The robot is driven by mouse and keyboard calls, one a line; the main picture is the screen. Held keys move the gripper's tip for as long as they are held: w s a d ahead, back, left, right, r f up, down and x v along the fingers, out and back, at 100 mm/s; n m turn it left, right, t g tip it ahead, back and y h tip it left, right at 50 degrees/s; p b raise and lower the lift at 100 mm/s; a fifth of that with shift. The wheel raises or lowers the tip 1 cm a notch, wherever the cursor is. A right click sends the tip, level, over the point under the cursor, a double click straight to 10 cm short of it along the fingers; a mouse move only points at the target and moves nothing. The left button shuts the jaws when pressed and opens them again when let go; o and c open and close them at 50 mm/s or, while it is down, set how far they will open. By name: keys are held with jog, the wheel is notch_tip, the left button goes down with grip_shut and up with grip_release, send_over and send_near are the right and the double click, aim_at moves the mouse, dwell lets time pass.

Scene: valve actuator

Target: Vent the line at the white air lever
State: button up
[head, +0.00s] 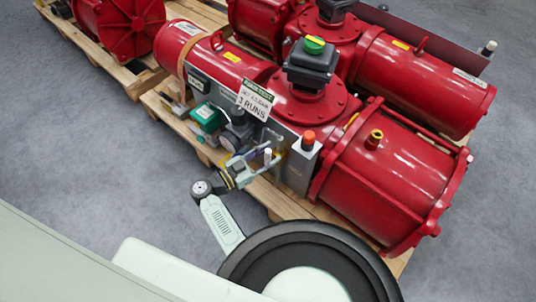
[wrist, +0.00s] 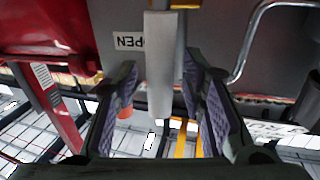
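The white air lever (wrist: 160,70) is a pale upright bar in the middle of the wrist view, beside a label reading "OPEN" (wrist: 128,41) that appears turned over. My gripper (wrist: 161,72) is open. Its two dark ribbed fingers stand on either side of the lever, with a visible gap on each side. In the head view my gripper (head: 256,162) is at the front side of the red actuator's control panel, and the short white lever (head: 267,155) shows at its fingers. The lever's lower mount is hard to make out there.
A grey box with an orange button (head: 308,137) stands just right of my gripper. A green-topped unit (head: 207,116) and a hanging sign (head: 256,99) are to the left. The large red actuator (head: 385,175) sits on a wooden pallet (head: 286,207). The grey floor at left is clear.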

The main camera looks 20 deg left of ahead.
grip_shut()
dwell(0.7)
